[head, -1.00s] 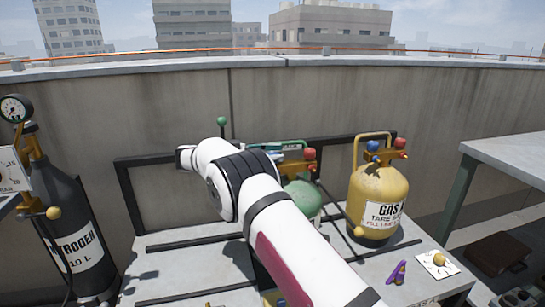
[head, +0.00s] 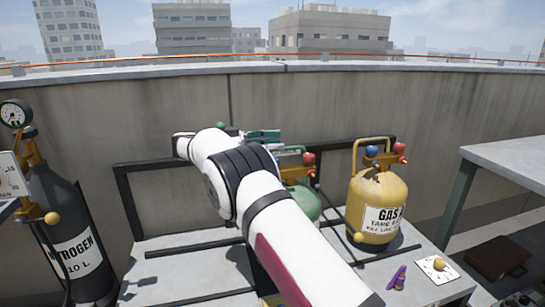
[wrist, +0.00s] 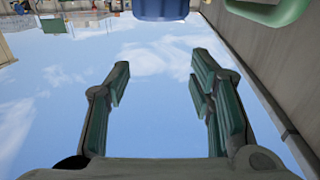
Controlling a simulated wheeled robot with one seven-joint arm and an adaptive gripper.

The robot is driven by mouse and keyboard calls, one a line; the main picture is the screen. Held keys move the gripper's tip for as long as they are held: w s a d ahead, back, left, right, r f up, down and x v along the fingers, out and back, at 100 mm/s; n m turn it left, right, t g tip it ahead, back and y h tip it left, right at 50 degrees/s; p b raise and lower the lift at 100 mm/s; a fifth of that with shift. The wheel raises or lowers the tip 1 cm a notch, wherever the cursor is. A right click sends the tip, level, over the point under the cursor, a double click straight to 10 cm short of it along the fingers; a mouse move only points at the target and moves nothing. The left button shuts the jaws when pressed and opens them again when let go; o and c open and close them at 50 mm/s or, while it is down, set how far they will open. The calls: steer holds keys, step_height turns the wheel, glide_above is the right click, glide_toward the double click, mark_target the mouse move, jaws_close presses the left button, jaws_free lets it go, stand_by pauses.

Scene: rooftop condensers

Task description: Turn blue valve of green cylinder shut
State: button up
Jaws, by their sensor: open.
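The green cylinder (head: 306,200) stands on the grey bench, largely hidden behind my arm. Its red valve (head: 309,159) and part of its green handle (head: 294,150) show above it. My gripper (head: 275,136) shows as teal fingers just above and left of the handle. In the wrist view, my gripper (wrist: 157,62) is open and empty, its two fingers wide apart. A blue knob (wrist: 162,8), apparently the blue valve, sits at the top edge, beyond the fingertips and roughly centred between them. The green handle (wrist: 275,10) is at the upper right.
A yellow cylinder (head: 377,200) with its own blue and red valves stands right of the green one. A black nitrogen cylinder (head: 70,230) is at left. A black rack frame (head: 125,195) and concrete wall (head: 450,130) stand behind. A purple clip (head: 397,278) lies on the bench.

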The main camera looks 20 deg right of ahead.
steer(key=shift+r, duration=2.4)
